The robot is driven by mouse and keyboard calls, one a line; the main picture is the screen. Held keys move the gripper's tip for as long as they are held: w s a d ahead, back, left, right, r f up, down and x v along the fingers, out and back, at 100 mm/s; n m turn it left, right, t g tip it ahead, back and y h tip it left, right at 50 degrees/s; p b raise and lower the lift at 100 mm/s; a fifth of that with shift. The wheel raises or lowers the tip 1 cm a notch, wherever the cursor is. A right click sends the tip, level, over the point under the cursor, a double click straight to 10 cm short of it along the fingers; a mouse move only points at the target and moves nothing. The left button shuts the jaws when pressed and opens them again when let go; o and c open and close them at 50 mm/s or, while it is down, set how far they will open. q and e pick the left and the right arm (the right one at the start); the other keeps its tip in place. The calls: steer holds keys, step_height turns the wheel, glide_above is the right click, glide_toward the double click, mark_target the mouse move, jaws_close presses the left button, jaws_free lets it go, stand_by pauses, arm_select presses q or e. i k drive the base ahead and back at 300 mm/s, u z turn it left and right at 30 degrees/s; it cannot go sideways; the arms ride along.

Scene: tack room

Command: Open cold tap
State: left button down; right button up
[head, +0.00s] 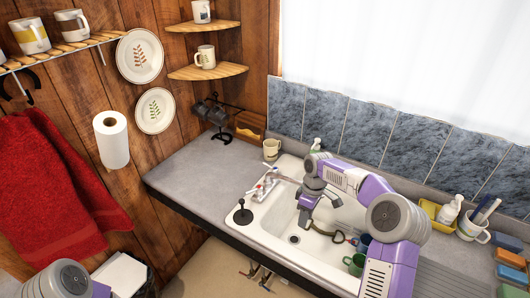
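The tap fitting (264,185) is a small pale and metallic piece at the left end of the white sink (268,224), with a spout reaching right toward the basin. Small coloured marks show on it, but I cannot tell which handle is the cold one or how it is turned. My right gripper (306,217) points down over the basin, to the right of the tap and apart from it. Its fingers are too small to tell open from shut. Of my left arm only a rounded joint shows at the bottom left; its gripper is out of view.
A black knobbed item (243,214) stands on the sink's front left corner. A green mug (353,264) and a blue mug sit in the basin. A cream mug (271,149) stands behind the tap. The grey counter (205,178) left of the sink is clear.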

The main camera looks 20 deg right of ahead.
mark_target(275, 170)
steer(key=i, duration=1.3)
